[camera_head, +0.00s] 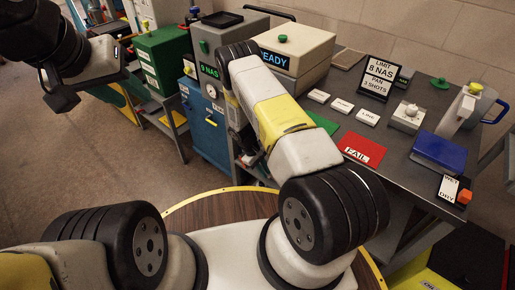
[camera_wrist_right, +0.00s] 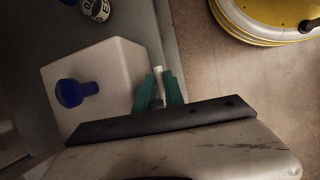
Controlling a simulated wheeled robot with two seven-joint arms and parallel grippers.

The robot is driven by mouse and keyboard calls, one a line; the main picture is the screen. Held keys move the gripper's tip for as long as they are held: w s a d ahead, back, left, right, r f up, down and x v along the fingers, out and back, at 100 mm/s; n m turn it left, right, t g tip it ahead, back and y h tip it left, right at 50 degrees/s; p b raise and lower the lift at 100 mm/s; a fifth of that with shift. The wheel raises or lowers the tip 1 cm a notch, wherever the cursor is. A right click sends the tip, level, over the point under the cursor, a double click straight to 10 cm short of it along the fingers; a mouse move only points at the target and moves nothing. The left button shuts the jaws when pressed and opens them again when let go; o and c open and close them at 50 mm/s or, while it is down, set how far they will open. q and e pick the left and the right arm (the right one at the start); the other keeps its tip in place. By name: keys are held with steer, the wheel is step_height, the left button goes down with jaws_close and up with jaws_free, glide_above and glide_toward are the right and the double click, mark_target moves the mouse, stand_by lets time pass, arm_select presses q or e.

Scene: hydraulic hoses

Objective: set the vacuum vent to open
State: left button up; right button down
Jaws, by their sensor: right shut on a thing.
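In the right wrist view, my right gripper (camera_wrist_right: 160,92) has its green fingers shut on a small white stem (camera_wrist_right: 158,75) beside a pale box. That box (camera_wrist_right: 112,78) carries a blue knob (camera_wrist_right: 76,92) on its face. I cannot tell for sure which of these is the vacuum vent. A round dial or label (camera_wrist_right: 96,9) with partly readable letters is at the top edge. In the head view my right gripper is hidden behind its arm, near the blue cabinet. My left gripper (camera_head: 62,100) is at the upper left, dark and empty-looking, away from the table.
A blue cabinet (camera_head: 207,128) stands beside the grey worktable (camera_head: 395,135). A grey unit with a gauge (camera_head: 211,91), a box reading READY (camera_head: 297,52), a red FAIL card (camera_head: 363,149) and a blue block (camera_head: 439,152) are around there. Brown floor (camera_head: 70,160) is open at left.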

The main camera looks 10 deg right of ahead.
steer(key=t, duration=0.1)
steer(key=t+y, duration=0.1)
steer(key=f+t+y, duration=0.1)
steer(key=shift+s+d, duration=0.25)
steer(key=shift+s, duration=0.1)
steer(key=shift+f+m+t+y, duration=0.4)
steer(key=shift+f+t+y, duration=0.15)
steer(key=shift+t+y, duration=0.5)
steer(key=c, duration=1.7)
jaws_free()
steer(key=v, duration=0.7)
steer(key=shift+s+d+r, duration=0.1)
steer(key=shift+r, duration=0.25)
